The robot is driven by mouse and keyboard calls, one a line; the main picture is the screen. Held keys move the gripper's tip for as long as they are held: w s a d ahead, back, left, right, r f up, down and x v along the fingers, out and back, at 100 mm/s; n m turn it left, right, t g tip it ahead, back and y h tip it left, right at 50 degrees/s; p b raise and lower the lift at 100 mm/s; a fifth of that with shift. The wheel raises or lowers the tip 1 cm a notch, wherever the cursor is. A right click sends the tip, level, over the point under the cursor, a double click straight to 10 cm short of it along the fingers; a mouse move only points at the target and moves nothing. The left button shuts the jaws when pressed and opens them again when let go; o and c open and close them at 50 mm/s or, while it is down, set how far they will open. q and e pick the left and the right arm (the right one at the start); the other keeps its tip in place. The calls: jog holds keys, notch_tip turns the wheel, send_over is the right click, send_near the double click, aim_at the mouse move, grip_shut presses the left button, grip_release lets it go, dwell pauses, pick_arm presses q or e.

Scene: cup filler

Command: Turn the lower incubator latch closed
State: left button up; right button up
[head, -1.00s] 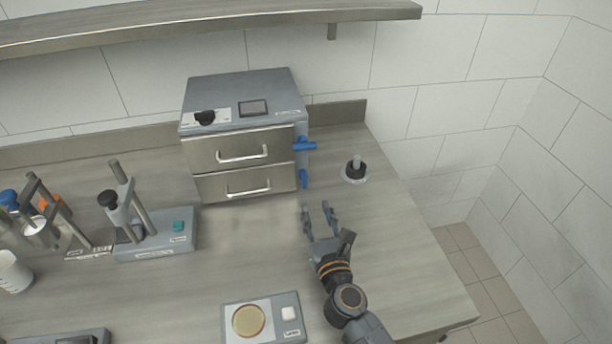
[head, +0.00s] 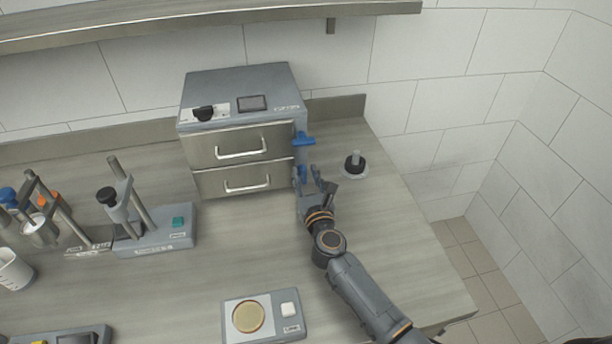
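The incubator (head: 240,88) is a grey box with two drawers at the back of the counter. Its lower drawer (head: 215,184) and upper drawer (head: 210,150) both look shut. The blue upper latch (head: 304,139) sticks out to the right. The blue lower latch (head: 302,172) sits at the right edge of the lower drawer and is partly hidden by my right gripper. My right gripper (head: 308,177) is at the lower latch, with its fingers apart around or beside it; I cannot tell whether they touch it. My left gripper is not in view.
A black round knob on a pale base (head: 354,166) stands right of my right gripper. A small scale with a yellowish dish (head: 290,328) lies at the front. A stand device (head: 165,240) and cups are at left. A metal shelf (head: 200,22) hangs above.

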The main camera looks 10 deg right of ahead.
grip_shut()
jog(key=shift+n, duration=0.3)
jog(key=shift+a+n+p, duration=0.3)
jog(key=shift+n+p, duration=0.45)
jog(key=shift+n, duration=0.45)
jog(key=n, duration=0.3)
jog(key=n+p, duration=0.1)
jog(key=shift+a+f+n, duration=0.25)
jog(key=shift+a+n, duration=0.05)
jog(key=shift+a, duration=0.1)
jog(key=n, duration=0.4)
jog(key=shift+a+f+n+p, duration=0.3)
jog(key=shift+f+p, duration=0.1)
jog(key=n, duration=0.2)
jog(key=f+n, duration=0.1)
jog(key=n, duration=0.2)
jog(key=shift+a+n, duration=0.1)
jog(key=shift+n, duration=0.2)
jog(key=shift+p, duration=0.3)
